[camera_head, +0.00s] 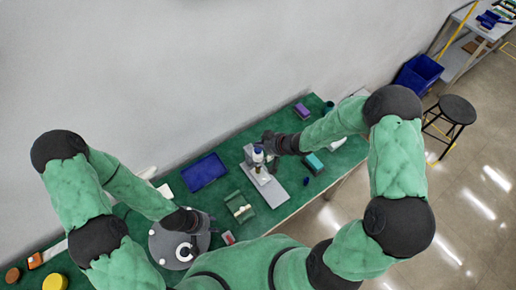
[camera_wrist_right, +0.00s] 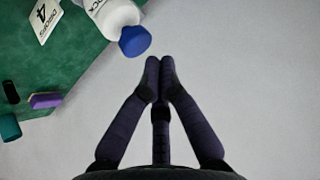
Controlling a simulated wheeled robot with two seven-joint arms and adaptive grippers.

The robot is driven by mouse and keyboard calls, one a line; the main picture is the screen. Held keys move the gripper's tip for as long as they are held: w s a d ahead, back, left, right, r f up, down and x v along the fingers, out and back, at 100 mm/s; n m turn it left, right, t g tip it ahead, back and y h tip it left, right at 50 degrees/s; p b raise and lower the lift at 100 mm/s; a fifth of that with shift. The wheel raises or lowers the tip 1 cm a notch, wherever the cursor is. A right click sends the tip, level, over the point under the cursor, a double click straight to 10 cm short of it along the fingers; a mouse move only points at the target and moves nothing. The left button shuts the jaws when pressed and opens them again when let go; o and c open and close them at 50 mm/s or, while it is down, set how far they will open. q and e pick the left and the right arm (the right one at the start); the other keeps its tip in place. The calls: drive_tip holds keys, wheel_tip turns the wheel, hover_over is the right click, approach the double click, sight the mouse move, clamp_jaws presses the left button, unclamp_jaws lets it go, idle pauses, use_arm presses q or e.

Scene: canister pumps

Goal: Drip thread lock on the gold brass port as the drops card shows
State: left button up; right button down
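The drops card (camera_wrist_right: 45,18) reads "4 DROPS". My left gripper (camera_head: 187,220) is over a grey round body (camera_head: 165,243) with a white C-shaped mark; its fingers are unclear. I cannot make out the gold brass port.
A teal item (camera_head: 314,162) and a purple item (camera_head: 302,110) are to the right. The wall runs behind the green table.

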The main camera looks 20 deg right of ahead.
sight(259, 150)
drive_tip(key=shift+r+p, duration=2.4)
drive_tip(key=shift+r, duration=0.15)
